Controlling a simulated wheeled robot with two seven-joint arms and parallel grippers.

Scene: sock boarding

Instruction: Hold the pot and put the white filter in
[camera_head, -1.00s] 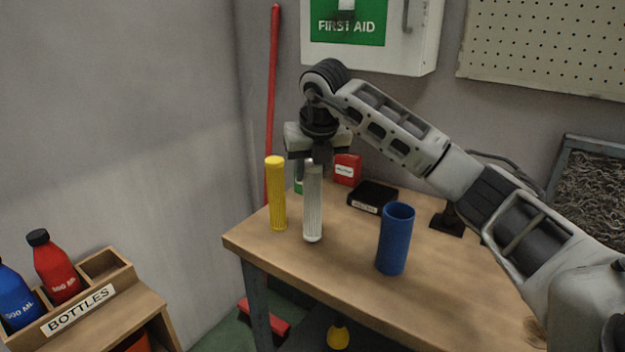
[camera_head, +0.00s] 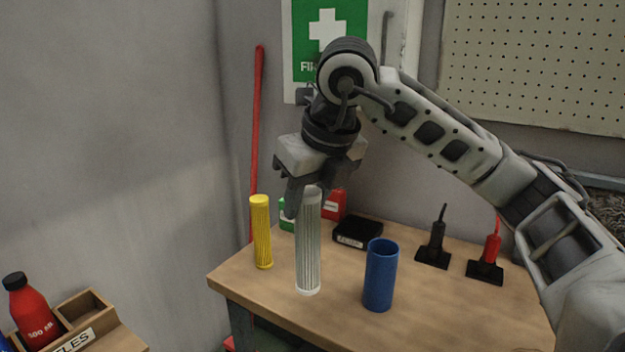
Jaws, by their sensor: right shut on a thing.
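The white filter (camera_head: 308,250) is a ribbed upright cylinder over the left part of the workbench. My right gripper (camera_head: 308,192) is shut on its top end from above. Whether its bottom touches the bench or hangs just above it, I cannot tell. The blue pot (camera_head: 380,278) is an open-topped upright cylinder on the bench, to the right of the filter and apart from it. Its inside is mostly hidden. My left gripper is not in view.
A yellow ribbed filter (camera_head: 261,232) stands left of the white one. Behind are a black box (camera_head: 357,232), a red box (camera_head: 334,205), and black (camera_head: 434,245) and red (camera_head: 488,262) handled tools on stands. A bottle rack (camera_head: 85,308) is at lower left.

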